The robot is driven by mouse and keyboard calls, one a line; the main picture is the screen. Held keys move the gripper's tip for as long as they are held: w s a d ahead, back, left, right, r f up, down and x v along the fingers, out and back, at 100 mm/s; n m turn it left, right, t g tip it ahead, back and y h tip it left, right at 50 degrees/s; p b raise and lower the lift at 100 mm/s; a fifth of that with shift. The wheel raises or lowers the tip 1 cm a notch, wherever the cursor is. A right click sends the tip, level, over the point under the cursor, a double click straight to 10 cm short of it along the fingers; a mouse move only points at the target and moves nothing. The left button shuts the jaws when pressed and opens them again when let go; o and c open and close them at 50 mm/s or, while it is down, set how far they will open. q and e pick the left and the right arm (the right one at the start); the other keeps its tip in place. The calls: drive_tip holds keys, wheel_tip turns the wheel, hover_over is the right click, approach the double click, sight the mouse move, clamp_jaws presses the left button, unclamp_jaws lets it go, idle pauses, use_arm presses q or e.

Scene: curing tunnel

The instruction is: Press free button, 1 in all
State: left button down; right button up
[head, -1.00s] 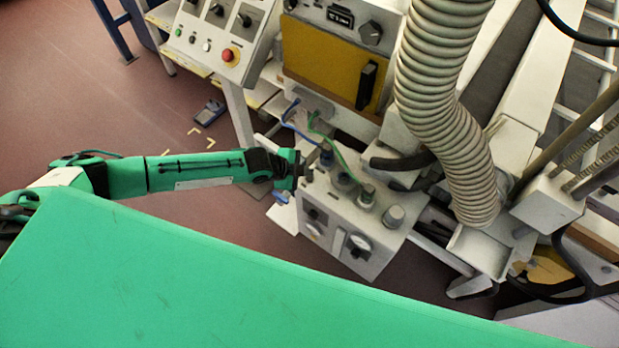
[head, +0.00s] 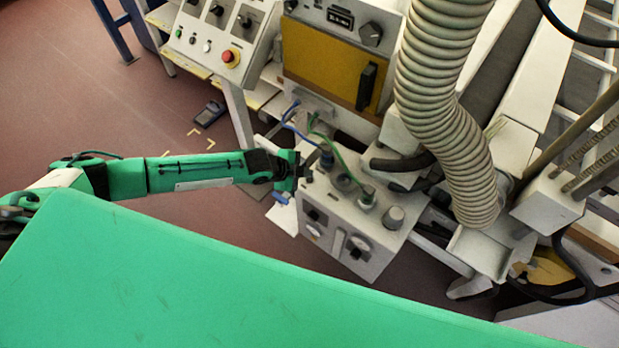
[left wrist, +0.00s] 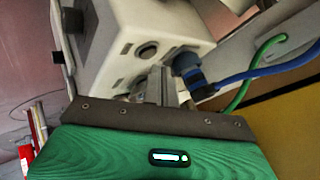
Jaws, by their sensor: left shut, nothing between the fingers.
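My left gripper (head: 304,171) is at the left edge of the light grey control box (head: 334,236), near its top face. In the left wrist view its shut fingers (left wrist: 160,86) reach toward a pale box face (left wrist: 108,38). A dark round fitting (left wrist: 147,52) sits in that face, just beyond and left of the fingertips; I cannot tell if it is a button. A blue connector (left wrist: 190,70) is close to the right of the fingers. Whether the fingertips touch the box is unclear. No button marked as free can be made out. My right gripper is out of view.
Blue cables (head: 303,134) and a green cable (head: 330,146) run to the box top. A sloped panel (head: 207,35) with a red button (head: 229,56) stands behind. A ribbed hose (head: 447,110) hangs right of the box.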

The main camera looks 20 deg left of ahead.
sight(306, 180)
use_arm(q)
drive_tip(key=shift+f, duration=0.1)
idle(0.7)
drive_tip(key=shift+f, duration=0.35)
drive_tip(key=shift+f+b, duration=0.4)
drive_tip(key=shift+b, duration=0.15)
idle(0.4)
idle(0.3)
drive_tip(key=shift+r+p, duration=0.65)
drive_tip(key=shift+r, duration=0.15)
wheel_tip(306, 180, up, 5)
drive_tip(key=p, duration=0.4)
idle(0.7)
